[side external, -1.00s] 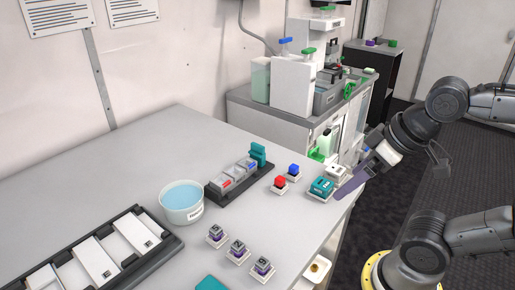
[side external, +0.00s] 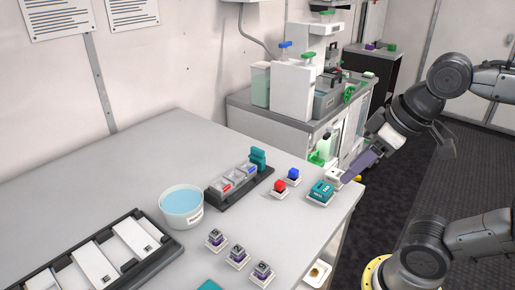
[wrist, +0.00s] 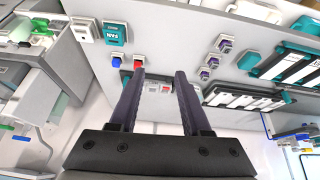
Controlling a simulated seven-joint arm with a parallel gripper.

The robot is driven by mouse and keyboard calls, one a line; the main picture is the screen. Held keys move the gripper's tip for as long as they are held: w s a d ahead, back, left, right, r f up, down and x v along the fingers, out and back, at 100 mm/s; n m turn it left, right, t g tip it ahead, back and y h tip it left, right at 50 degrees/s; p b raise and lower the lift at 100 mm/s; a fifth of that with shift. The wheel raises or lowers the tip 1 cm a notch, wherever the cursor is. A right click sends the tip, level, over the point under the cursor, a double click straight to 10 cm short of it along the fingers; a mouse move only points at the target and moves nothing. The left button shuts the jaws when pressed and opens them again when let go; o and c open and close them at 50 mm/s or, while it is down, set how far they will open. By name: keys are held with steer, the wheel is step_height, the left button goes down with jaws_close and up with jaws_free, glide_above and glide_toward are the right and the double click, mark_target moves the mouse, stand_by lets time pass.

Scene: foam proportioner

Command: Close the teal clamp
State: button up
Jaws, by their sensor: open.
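The teal clamp (side external: 258,156) shows in the side view as a raised teal piece at the far right end of a black rack (side external: 232,195) on the grey table. The rack holds small grey cells with red and blue marks. In the wrist view the rack's cells (wrist: 166,87) show between my fingers, but I cannot make out the clamp there; my left finger may hide it. My gripper (side external: 348,179) is open and empty, beyond the table's right edge area near the teal labelled block; its two dark purple fingers (wrist: 160,75) are apart in the wrist view.
A red button (side external: 280,186), a blue button (side external: 293,174) and a teal labelled block (side external: 321,189) stand between rack and gripper. A bowl of blue liquid (side external: 182,206) sits left of the rack. Several grey-purple switches (side external: 237,253) stand in front. A black tray (side external: 100,262) lies front left.

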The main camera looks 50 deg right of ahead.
steer(key=w+d+r+g, duration=0.1)
steer(key=w+r, duration=0.8)
steer(key=w, duration=0.1)
steer(key=g, duration=0.4)
glide_above(257, 149)
step_height(257, 149, down, 9)
steer(key=shift+m, duration=0.3)
step_height(257, 149, down, 14)
steer(key=shift+d+r, duration=0.1)
steer(key=shift+r, duration=0.05)
jaws_close()
